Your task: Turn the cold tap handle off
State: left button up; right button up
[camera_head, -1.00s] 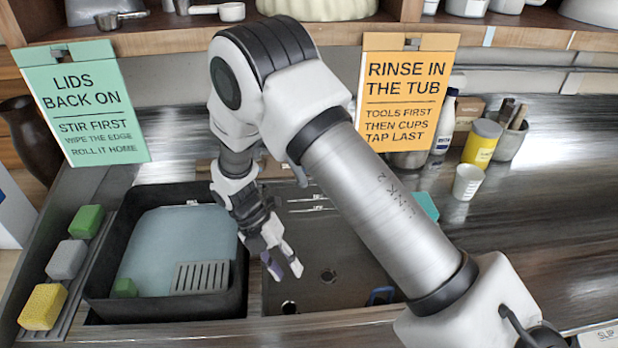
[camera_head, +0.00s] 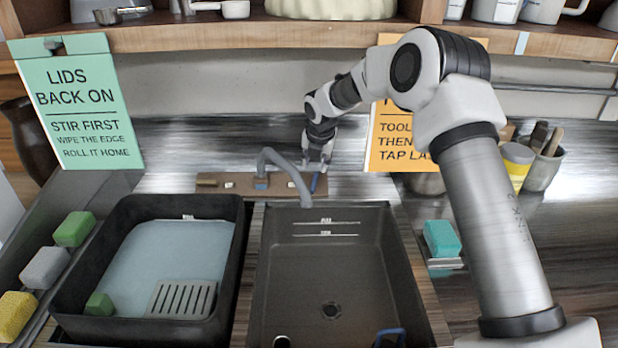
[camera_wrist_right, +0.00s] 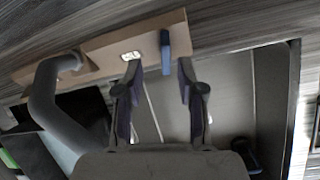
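The cold tap handle is a blue lever (camera_head: 315,183) at the right end of the wooden tap board (camera_head: 207,181) behind the sink. The grey curved spout (camera_head: 283,160) rises to its left. My right gripper (camera_head: 317,168) is at the handle, with its fingers pointing down. In the right wrist view the blue handle (camera_wrist_right: 165,52) lies between the tips of the two spread fingers (camera_wrist_right: 158,80), with visible gaps on both sides. Whether the fingers touch it elsewhere is hidden. My left gripper is not in view.
The dark sink basin (camera_head: 265,290) is in front of the tap. A black tub (camera_head: 240,255) with bluish water stands left of it. A teal sponge (camera_head: 441,238) lies to the right. An orange sign (camera_head: 388,150) hangs close behind my right arm.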

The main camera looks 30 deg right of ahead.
aim_at(316, 177)
jog(key=shift+d+f, duration=0.1)
jog(key=shift+f, duration=0.25)
jog(key=shift+s+d+f+p, duration=0.1)
jog(key=shift+s+f+p, duration=0.25)
jog(key=shift+f, duration=0.3)
jog(key=x, duration=0.5)
jog(key=shift+w+p, duration=0.35)
jog(key=shift+w, duration=0.05)
jog(key=shift+s+r, duration=0.25)
jog(key=shift+s, duration=0.05)
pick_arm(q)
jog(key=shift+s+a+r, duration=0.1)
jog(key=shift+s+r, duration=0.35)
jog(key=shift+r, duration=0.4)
pick_arm(e)
grip_shut()
